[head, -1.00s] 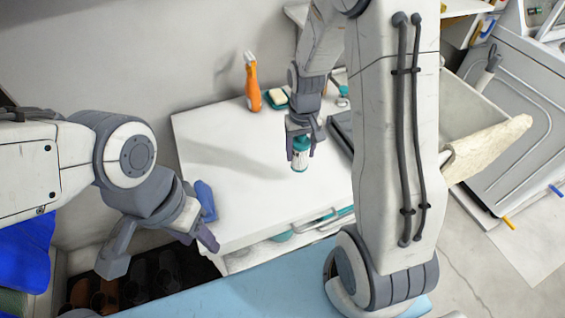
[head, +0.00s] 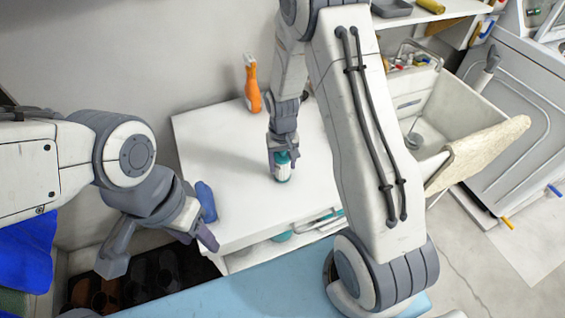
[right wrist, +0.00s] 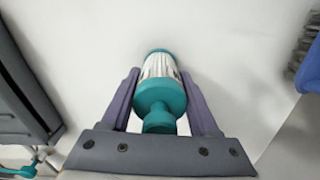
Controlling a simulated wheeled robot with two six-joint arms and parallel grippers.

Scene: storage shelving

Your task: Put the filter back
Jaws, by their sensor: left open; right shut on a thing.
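The filter (head: 282,173) is a small white pleated cylinder with teal ends. My right gripper (head: 281,162) is shut on it and holds it over or at the white cabinet top (head: 225,190); I cannot tell whether it touches. In the right wrist view the filter (right wrist: 158,68) lies between both fingers, its teal end toward the palm. A dark grey object (right wrist: 28,85) is at the left of that view; my right arm hides that area in the head view. My left gripper (head: 160,254) is open and empty, in front of the cabinet's left corner.
An orange spray bottle (head: 252,85) stands at the back of the cabinet top. A blue thing (head: 205,200) is at the left edge, close to my left gripper. A sink (head: 435,115) with a beige cloth (head: 480,152) is at right.

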